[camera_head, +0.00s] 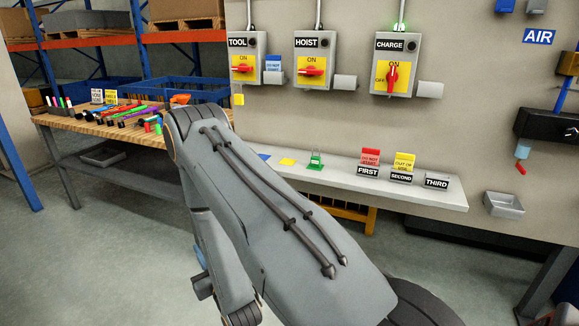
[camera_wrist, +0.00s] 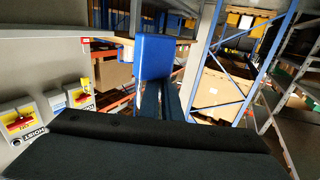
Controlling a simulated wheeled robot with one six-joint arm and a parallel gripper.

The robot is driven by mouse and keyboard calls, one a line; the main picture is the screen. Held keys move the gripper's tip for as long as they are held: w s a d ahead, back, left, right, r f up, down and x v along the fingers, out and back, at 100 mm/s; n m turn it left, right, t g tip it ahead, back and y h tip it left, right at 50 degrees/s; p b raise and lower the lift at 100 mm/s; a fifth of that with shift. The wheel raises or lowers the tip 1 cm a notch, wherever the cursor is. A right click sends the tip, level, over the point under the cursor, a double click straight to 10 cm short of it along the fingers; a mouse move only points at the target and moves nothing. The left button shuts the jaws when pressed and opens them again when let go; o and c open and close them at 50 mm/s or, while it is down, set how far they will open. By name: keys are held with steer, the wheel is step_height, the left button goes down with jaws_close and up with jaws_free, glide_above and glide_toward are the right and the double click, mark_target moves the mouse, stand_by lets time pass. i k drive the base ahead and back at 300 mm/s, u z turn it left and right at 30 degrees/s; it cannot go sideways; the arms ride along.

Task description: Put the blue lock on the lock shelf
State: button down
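A blue block-shaped thing, which looks like the blue lock (camera_wrist: 154,56), is at the fingertips of my gripper (camera_wrist: 161,92) in the wrist view. The two dark fingers close on its near end. Its shackle is mostly hidden. In the head view my arm hides my gripper and the lock. The grey lock shelf (camera_head: 340,177) runs along the wall panel. It has a bare blue patch (camera_head: 263,156) beside my arm and a bare yellow patch (camera_head: 287,161). A green lock (camera_head: 316,160) stands to their right.
A red tag (camera_head: 370,158) stands at FIRST and a yellow tag (camera_head: 404,161) at SECOND; THIRD (camera_head: 436,182) is bare. TOOL, HOIST and CHARGE switches (camera_head: 396,63) hang above. A cluttered wooden table (camera_head: 105,125) stands left. A grey tray (camera_head: 504,205) is right of the shelf.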

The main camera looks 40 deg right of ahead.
mark_target(288, 162)
steer(key=z, duration=1.45)
steer(key=i, duration=0.45)
steer(key=u, duration=0.15)
